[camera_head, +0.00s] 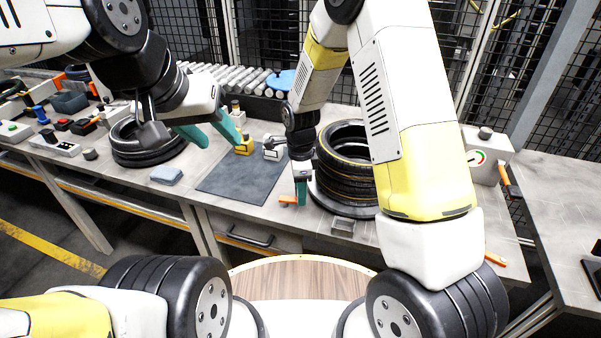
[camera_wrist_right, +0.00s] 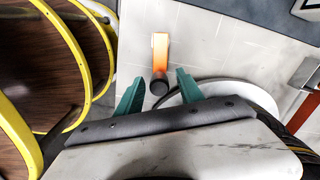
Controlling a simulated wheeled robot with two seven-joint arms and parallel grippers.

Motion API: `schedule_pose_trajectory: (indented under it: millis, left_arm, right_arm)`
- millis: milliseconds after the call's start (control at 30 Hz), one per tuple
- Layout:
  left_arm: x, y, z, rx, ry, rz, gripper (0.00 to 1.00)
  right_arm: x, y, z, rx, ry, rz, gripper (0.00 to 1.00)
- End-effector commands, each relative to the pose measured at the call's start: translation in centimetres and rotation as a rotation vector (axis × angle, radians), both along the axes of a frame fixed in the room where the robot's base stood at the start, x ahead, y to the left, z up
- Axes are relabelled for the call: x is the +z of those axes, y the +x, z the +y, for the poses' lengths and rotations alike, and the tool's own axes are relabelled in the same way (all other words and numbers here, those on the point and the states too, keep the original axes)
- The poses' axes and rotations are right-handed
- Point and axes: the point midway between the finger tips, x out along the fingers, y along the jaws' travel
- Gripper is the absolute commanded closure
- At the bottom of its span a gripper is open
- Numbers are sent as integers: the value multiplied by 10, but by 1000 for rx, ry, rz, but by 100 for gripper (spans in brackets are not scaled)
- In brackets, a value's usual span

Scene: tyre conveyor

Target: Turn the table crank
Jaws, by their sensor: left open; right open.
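An orange crank handle (camera_head: 288,200) lies low at the front edge of the table, beside a round turntable (camera_head: 340,206) under a stack of black tyres (camera_head: 345,160). In the right wrist view the orange bar (camera_wrist_right: 161,50) ends in a dark round knob (camera_wrist_right: 158,86). My right gripper (camera_head: 302,190) points down over the crank area. Its teal fingers (camera_wrist_right: 160,92) are open, with the knob showing between their tips; contact cannot be told. My left gripper (camera_head: 208,133) is open and empty above the table, right of a tyre pair.
A dark mat (camera_head: 243,175) lies mid-table, with a yellow block (camera_head: 244,146) at its back. Tyres (camera_head: 145,150) lie at the left. A gauge box (camera_head: 482,155) with an orange lever (camera_head: 505,178) stands at the right. A roller conveyor (camera_head: 235,77) runs behind.

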Motion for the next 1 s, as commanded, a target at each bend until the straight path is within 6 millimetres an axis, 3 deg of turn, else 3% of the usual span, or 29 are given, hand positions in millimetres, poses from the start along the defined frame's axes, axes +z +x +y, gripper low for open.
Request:
schedule_pose_trajectory:
  millis: [267,500,1000]
  left_arm:
    - [0,0,0,0,0,0,55]
    - [0,0,0,0,0,0,55]
    - [0,0,0,0,0,0,55]
  right_arm:
    - [-2,0,0,0,0,0,55]
    - [-2,0,0,0,0,0,100]
    - [-2,5,0,88,0,-1,100]
